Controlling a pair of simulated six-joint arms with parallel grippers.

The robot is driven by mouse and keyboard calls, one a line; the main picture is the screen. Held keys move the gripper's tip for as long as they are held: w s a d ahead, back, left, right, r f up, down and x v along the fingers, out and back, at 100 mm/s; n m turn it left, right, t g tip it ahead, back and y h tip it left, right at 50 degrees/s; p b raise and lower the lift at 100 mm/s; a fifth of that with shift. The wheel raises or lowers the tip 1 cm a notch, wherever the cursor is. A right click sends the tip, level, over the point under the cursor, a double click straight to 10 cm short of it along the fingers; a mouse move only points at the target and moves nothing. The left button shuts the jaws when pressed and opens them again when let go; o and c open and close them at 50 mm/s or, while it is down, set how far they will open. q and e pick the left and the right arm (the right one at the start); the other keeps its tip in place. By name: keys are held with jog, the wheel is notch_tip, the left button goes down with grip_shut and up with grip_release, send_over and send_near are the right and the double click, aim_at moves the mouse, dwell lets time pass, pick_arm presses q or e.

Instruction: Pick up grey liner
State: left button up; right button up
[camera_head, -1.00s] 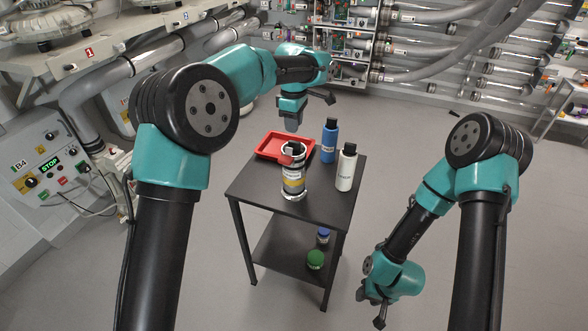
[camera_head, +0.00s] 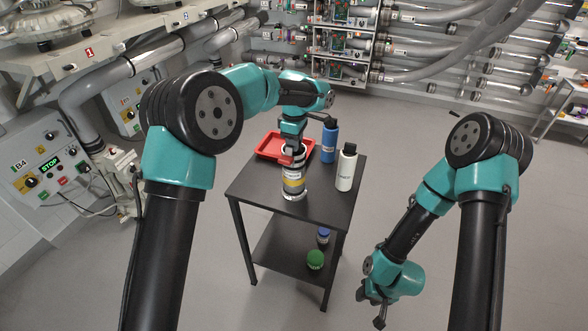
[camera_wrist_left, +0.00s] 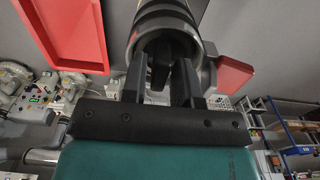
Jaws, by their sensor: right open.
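A banded cylindrical canister (camera_head: 294,184) stands upright on the small black table, with black, white and yellow bands. My left gripper (camera_head: 292,147) points down over its top, and the fingers hide its mouth in the head view. In the left wrist view the canister (camera_wrist_left: 163,18) shows as dark and grey rings. There the two fingers of my left gripper (camera_wrist_left: 162,80) are spread at its mouth, with a dark piece between them. I cannot tell whether that piece is the grey liner. My right gripper (camera_head: 371,303) is open and empty, low to the right of the table.
A red tray (camera_head: 267,153) lies on the table behind the canister. A blue bottle (camera_head: 329,142) and a white bottle (camera_head: 346,169) stand to the right. The lower shelf holds a green-lidded jar (camera_head: 315,260) and a small blue-capped one. The table's (camera_head: 250,184) front left is clear.

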pick_arm(q)
jog(key=shift+f, duration=0.25)
jog(key=shift+c, duration=0.3)
grip_shut()
